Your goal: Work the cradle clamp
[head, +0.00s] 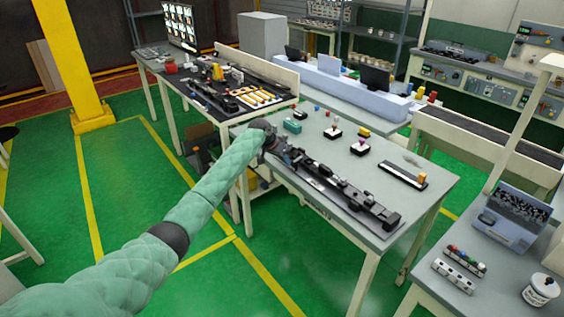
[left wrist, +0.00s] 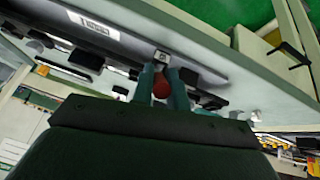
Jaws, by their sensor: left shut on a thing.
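A long black cradle fixture (head: 340,188) lies along the near edge of the grey table (head: 420,195) in the head view. My left arm reaches in from the left, and its gripper (head: 278,150) is at the fixture's far left end. In the left wrist view the two teal fingers of my left gripper (left wrist: 161,88) are shut on a red knob (left wrist: 161,87), which looks like the clamp's handle. A small metal block with a dark mark (left wrist: 161,57) sits just beyond it. The rest of the clamp is hidden by the fingers, and I cannot tell its position. My right gripper is not in view.
On the same table stand small dark blocks with knobs (head: 359,147), a teal block (head: 292,126) and a black rail with an orange piece (head: 403,175). Another table (head: 170,82) with parts adjoins at the back left. Green floor (head: 140,190) is open at the left.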

